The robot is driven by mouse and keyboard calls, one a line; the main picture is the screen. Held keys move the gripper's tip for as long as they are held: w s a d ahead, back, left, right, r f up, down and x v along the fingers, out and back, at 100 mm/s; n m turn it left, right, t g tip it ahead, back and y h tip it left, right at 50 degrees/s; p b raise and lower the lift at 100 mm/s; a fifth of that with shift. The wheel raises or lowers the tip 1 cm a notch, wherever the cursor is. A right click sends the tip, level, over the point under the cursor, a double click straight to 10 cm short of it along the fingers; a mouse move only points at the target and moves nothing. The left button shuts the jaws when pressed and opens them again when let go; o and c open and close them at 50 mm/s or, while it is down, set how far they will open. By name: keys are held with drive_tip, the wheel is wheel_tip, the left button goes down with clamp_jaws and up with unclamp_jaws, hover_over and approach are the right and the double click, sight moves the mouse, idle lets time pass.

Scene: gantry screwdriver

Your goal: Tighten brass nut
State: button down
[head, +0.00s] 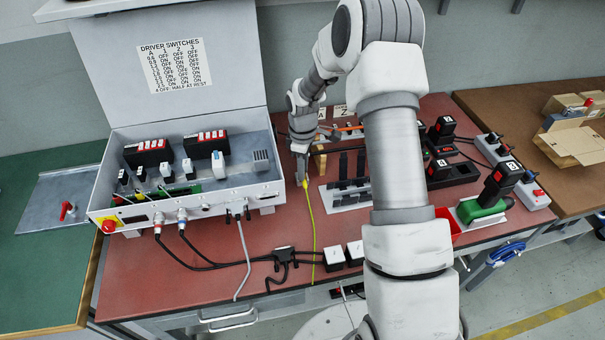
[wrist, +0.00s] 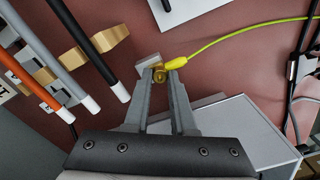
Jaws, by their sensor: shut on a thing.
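The brass nut (wrist: 160,77) shows in the wrist view as a small gold round piece between my fingertips. My gripper (wrist: 163,72) is shut on it, with both fingers close at its sides. A yellow lug (wrist: 177,65) on a yellow-green wire (wrist: 235,37) lies right at the fingertips, beside the nut. A small grey block (wrist: 147,62) sits just past the tips. In the head view my gripper (head: 303,173) points down next to the open control box's right side; the wire (head: 312,215) runs from it toward the table's front. The nut is too small to make out there.
The open grey control box (head: 118,222) stands left of my gripper. Black cables (head: 200,258) and white blocks (head: 334,256) lie toward the front. Battery tools and chargers (head: 446,170) stand right.

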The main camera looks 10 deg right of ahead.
drive_tip(key=c, duration=1)
unclamp_jaws()
